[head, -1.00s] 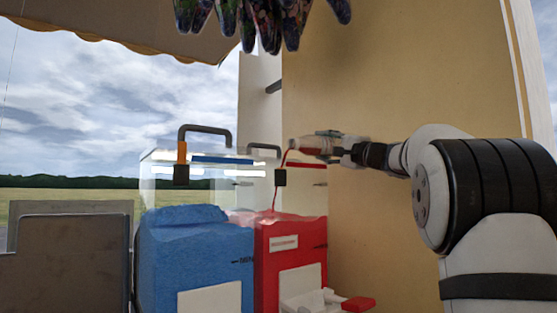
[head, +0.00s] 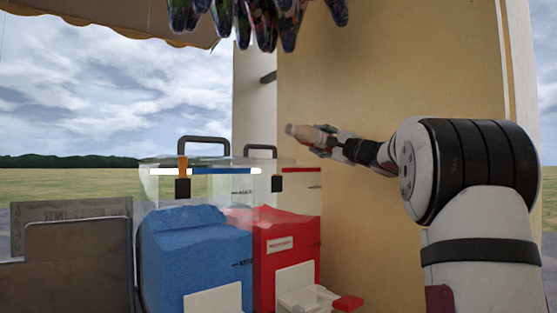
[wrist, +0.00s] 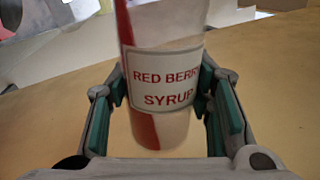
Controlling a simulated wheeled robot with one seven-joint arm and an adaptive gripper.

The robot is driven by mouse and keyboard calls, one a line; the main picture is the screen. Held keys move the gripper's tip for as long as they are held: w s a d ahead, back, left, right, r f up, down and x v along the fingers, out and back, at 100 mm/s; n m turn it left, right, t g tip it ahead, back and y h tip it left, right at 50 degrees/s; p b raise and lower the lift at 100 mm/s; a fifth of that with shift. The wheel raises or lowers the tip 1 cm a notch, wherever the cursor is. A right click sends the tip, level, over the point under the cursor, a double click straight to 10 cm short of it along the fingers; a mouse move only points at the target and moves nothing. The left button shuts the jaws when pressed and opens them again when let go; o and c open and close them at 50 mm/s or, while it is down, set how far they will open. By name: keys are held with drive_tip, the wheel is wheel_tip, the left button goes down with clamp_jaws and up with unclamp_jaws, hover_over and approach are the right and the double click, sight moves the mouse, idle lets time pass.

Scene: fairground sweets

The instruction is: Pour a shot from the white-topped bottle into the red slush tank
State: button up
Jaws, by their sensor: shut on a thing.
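My gripper (head: 337,144) is shut on the bottle (head: 306,134), which also fills the middle of the wrist view (wrist: 170,40). The bottle is labelled RED BERRY SYRUP, and red shows along its left side and low on it in the wrist view. In the head view it is tilted, its far end pointing left and slightly up, above and apart from the red slush tank (head: 300,228). No stream shows from it now. The red tank has red slush in its lower part, with clear walls above. I cannot make out the bottle's cap.
A blue slush tank (head: 195,250) stands left of the red one. Black handles (head: 205,140) rise above the tanks. A tan wall (head: 380,80) is behind my arm. Dark patterned hanging things (head: 265,20) are overhead. A red-ended tap (head: 348,302) sits at the front.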

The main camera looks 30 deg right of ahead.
drive_tip(key=shift+s+d+m+p, duration=0.15)
drive_tip(key=shift+m+p, duration=0.15)
drive_tip(key=shift+p, duration=0.35)
idle(1.5)
